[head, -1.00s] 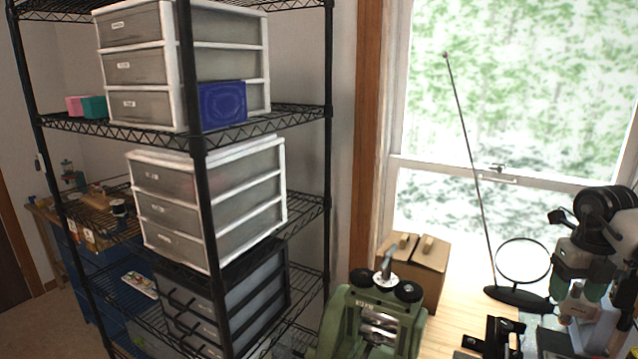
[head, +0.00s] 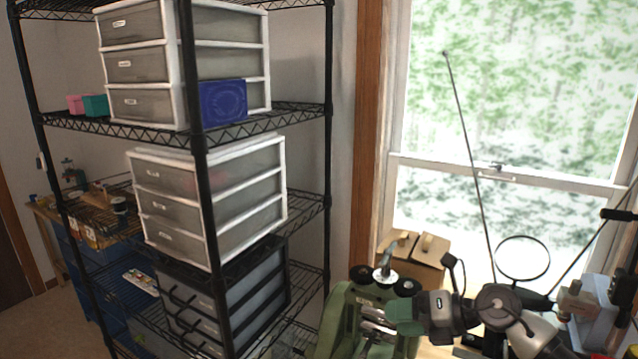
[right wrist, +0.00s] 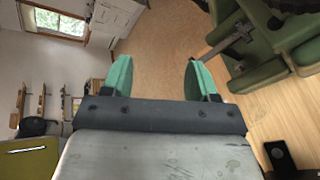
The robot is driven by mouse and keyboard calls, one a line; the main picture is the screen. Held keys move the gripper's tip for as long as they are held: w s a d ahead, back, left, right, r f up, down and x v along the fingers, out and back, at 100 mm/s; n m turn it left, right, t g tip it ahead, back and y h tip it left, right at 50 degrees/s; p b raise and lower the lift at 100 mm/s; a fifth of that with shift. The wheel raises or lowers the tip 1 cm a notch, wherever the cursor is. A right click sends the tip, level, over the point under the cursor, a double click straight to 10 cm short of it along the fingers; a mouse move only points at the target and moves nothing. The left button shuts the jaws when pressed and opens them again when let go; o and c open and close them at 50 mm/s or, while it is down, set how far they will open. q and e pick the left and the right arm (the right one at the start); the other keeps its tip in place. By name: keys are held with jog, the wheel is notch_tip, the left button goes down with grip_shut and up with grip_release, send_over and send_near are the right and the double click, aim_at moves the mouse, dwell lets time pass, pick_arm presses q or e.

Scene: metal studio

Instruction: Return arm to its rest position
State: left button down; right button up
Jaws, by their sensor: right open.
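My right arm reaches in from the lower right of the head view. Its gripper (head: 392,318), with teal fingers, points left in front of the green machine (head: 345,318). In the right wrist view the two teal fingers of this gripper (right wrist: 158,80) stand wide apart. Nothing is held between them; wooden floor shows through the gap. My left gripper is not seen in either view.
A black wire shelf (head: 200,180) with drawer units fills the left. A brown box (head: 428,262) and a round magnifier ring (head: 522,237) stand by the window, close to my right arm. The green machine is the nearest obstacle.

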jog(key=s+a+r+m+t+y, duration=0.2)
jog(key=a+m+t+y, duration=0.2)
jog(key=a, duration=0.1)
jog(key=s+d+f+m+t+h, duration=0.2)
jog(key=s+d+f+m+h, duration=0.45)
jog(key=m, duration=0.75)
jog(key=s+d+f+m+t+h, duration=0.2)
jog(key=s+d+f+m+h, duration=0.2)
jog(key=s+f+m+h, duration=0.65)
jog(key=s+f+m+g, duration=0.4)
jog(key=s+m+g, duration=0.4)
jog(key=s, duration=0.6)
notch_tip(320, 180, down, 30)
jog(key=n+g+b, duration=0.1)
jog(key=g+b, duration=0.1)
jog(key=b, duration=0.3)
pick_arm(q)
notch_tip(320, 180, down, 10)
jog(key=b, duration=0.5)
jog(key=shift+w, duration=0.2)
pick_arm(e)
jog(key=s+d+f, duration=0.1)
jog(key=s+f, duration=0.7)
jog(key=f, duration=0.3)
jog(key=s+d+f+g, duration=0.1)
jog(key=s+f, duration=0.7)
jog(key=f, duration=0.2)
jog(key=shift+s+d+f+g, duration=0.3)
jog(key=shift+s+f, duration=0.05)
jog(key=shift+f, duration=0.05)
